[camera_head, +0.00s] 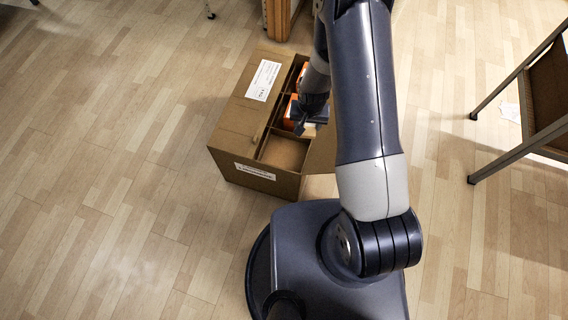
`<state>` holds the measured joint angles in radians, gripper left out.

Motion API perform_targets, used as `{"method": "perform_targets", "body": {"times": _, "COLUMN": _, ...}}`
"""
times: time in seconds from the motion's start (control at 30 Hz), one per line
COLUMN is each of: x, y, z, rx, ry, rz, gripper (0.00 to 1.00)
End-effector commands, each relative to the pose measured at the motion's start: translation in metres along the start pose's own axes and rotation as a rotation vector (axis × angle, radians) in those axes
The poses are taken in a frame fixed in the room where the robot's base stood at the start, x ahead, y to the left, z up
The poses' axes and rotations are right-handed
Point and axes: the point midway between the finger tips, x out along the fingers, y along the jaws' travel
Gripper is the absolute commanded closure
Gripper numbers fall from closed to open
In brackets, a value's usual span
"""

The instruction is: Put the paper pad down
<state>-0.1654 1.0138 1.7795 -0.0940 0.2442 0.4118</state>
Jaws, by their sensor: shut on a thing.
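My gripper (311,116) is over the open right side of a cardboard box (236,124) on the floor. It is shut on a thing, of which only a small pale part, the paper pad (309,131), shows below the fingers. The fingers and arm hide most of the pad. I cannot tell whether the pad touches the box. The front compartment (284,153) of the box looks empty.
An orange item (289,112) is in the compartment behind the front one, and another orange item (303,70) is farther back. Labels mark the box. A metal-legged table (511,157) stands at the right. The floor at left is clear.

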Motion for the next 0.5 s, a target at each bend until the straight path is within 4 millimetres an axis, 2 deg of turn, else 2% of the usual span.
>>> {"method": "perform_targets", "body": {"times": 0.03, "x": 0.023, "y": -0.006, "z": 0.002, "rx": 0.007, "ry": 0.001, "rz": 0.001, "gripper": 0.71}}
{"method": "perform_targets", "body": {"times": 0.5, "x": 0.114, "y": -0.051, "z": 0.011, "rx": 0.126, "ry": 0.007, "rz": 0.021, "gripper": 0.71}}
